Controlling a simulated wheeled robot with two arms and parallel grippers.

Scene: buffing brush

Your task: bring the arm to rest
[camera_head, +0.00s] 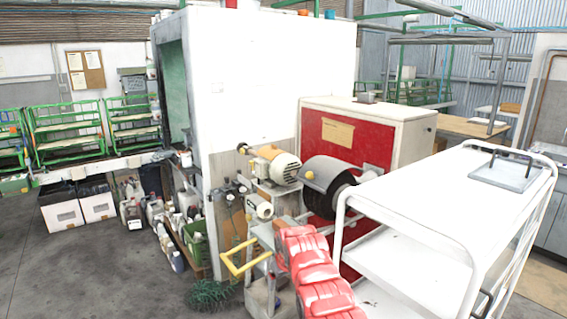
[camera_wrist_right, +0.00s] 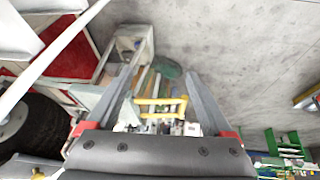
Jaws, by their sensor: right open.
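My right arm (camera_head: 312,275) is red and reaches up from the bottom of the head view, beside the white cart and in front of the buffing machine. In the wrist view my right gripper (camera_wrist_right: 160,75) has its two grey fingers wide apart, with nothing held between them. A yellow bar frame (camera_wrist_right: 160,105) shows beyond the fingers, and it also shows in the head view (camera_head: 236,268). The dark round buffing brush (camera_head: 345,187) sits under a grey hood, and it shows at the left of the wrist view (camera_wrist_right: 38,128). My left gripper is out of view.
A white cart (camera_head: 420,205) stands close on the right, with a metal plate (camera_head: 515,176) on top. The machine's red panel (camera_head: 370,135), motor (camera_head: 277,168) and white cabinet (camera_head: 260,75) are behind. Green racks (camera_head: 65,130) line the left. Grey floor (camera_head: 90,275) is clear at lower left.

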